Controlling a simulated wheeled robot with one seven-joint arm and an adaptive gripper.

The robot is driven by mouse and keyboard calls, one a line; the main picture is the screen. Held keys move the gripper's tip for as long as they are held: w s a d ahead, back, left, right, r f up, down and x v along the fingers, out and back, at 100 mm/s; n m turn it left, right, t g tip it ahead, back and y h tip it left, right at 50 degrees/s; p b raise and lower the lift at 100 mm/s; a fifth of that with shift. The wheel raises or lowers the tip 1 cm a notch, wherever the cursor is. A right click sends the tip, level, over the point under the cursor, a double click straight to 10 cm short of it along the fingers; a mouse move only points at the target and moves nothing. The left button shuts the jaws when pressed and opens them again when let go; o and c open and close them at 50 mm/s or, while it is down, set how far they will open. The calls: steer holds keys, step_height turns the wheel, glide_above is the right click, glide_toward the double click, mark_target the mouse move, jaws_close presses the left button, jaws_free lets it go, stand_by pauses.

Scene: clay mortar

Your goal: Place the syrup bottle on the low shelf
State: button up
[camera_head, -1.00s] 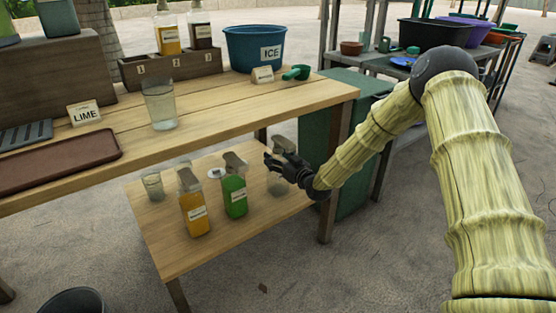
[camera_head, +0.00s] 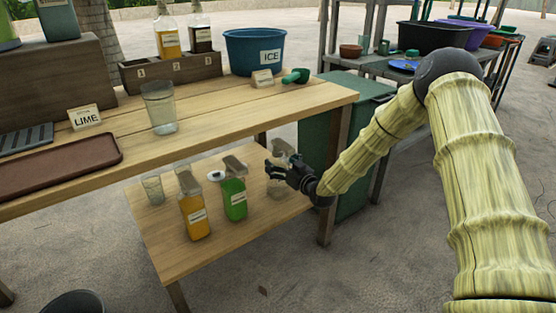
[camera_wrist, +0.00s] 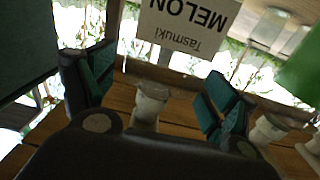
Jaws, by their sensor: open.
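A clear bottle (camera_head: 281,152) with a grey top stands at the right of the low shelf (camera_head: 165,245), partly hidden behind my gripper. The two dark green finger pads (camera_wrist: 155,85) are wide apart in the wrist view.
A green bottle (camera_head: 235,203) and an orange bottle (camera_head: 196,219) stand left of my gripper on the shelf, with a glass (camera_head: 153,190) farther left. The counter (camera_head: 230,115) overhangs the shelf. A table leg (camera_head: 333,175) and green bin (camera_head: 358,165) stand close to my arm.

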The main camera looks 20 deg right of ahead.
steer(key=p+v, duration=0.3)
steer(key=v, duration=0.7)
steer(key=s+a+f+m+g+h, duration=0.1)
steer(key=s+a+f+g, duration=0.4)
steer(key=s+f, duration=0.7)
steer(key=s+a+f+m+g+h, duration=0.2)
steer(key=s+a+f+g, duration=0.2)
steer(key=s+f, duration=0.75)
steer(key=s+f+g+h, duration=0.1)
steer(key=s+f+g, duration=0.2)
steer(key=s, duration=1.1)
steer(key=s+f+m+g+h, duration=0.1)
steer(key=s+g, duration=0.4)
steer(key=s, duration=1)
steer(key=shift+d+f+h, duration=0.4)
steer(key=shift+d+f, duration=0.05)
steer(key=shift+f, duration=0.45)
